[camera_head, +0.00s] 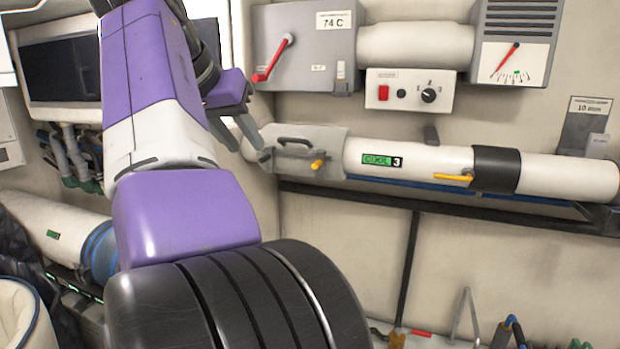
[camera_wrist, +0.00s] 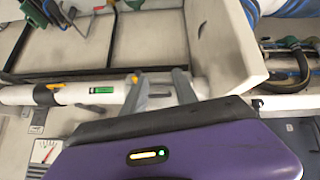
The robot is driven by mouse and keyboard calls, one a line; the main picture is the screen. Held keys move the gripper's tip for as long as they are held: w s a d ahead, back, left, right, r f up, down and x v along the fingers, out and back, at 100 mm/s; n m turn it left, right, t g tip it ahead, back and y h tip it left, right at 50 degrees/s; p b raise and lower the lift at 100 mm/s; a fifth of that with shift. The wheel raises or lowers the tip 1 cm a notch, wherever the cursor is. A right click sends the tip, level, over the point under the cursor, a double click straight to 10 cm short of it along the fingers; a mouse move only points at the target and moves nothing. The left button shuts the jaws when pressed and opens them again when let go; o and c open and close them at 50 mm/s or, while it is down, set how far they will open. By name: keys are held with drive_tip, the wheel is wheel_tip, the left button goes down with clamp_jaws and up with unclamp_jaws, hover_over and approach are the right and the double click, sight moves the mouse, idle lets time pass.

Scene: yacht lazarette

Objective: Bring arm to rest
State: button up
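My arm, purple and white, rises from the lower middle of the head view and bends over near the top. My gripper (camera_head: 238,138) hangs from it in front of the wall, beside the left end of the white pipe marked COOL 3 (camera_head: 408,163). In the wrist view my gripper (camera_wrist: 159,78) shows two grey fingers apart with nothing held between them. The pipe (camera_wrist: 85,93) runs behind the fingers there. I cannot tell whether the fingertips touch the bracket (camera_head: 305,150) at the pipe's end.
Above the pipe are a grey box with a red lever (camera_head: 273,58), a switch panel (camera_head: 409,90) and a gauge (camera_head: 515,60). A dark screen (camera_head: 62,68) is at left. A second pipe (camera_head: 60,225) is lower left. Tools (camera_head: 510,333) stand along the bottom right.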

drive_tip(key=w+a+r+n+t+y, duration=0.1)
drive_tip(key=w+a+r+t+y, duration=0.1)
drive_tip(key=w+r+t, duration=0.15)
drive_tip(key=w+f+n+t+y, duration=0.3)
drive_tip(key=w+f+t, duration=0.25)
drive_tip(key=f, duration=0.65)
drive_tip(key=s+d+f+n+t+y+b, duration=0.1)
drive_tip(key=s+d+f, duration=0.55)
drive_tip(key=f, duration=0.45)
drive_tip(key=s+d+f+n+t+y+b, duration=0.1)
drive_tip(key=s+d+f, duration=0.5)
drive_tip(key=f, duration=0.4)
drive_tip(key=s+d+f+m+g+h+b, duration=0.1)
drive_tip(key=s+d+f, duration=0.4)
drive_tip(key=s, duration=1.1)
drive_tip(key=s+d+f+m+g+h+b, duration=0.1)
drive_tip(key=s+d+f, duration=0.4)
drive_tip(key=s+d, duration=0.4)
drive_tip(key=s+d+f+m+g+h+b, duration=0.1)
drive_tip(key=s+d+f, duration=0.5)
drive_tip(key=s, duration=1.8)
drive_tip(key=shift+d+m+g+h+b, duration=0.35)
drive_tip(key=shift+d+m+g+h, duration=0.05)
drive_tip(key=shift+d, duration=0.25)
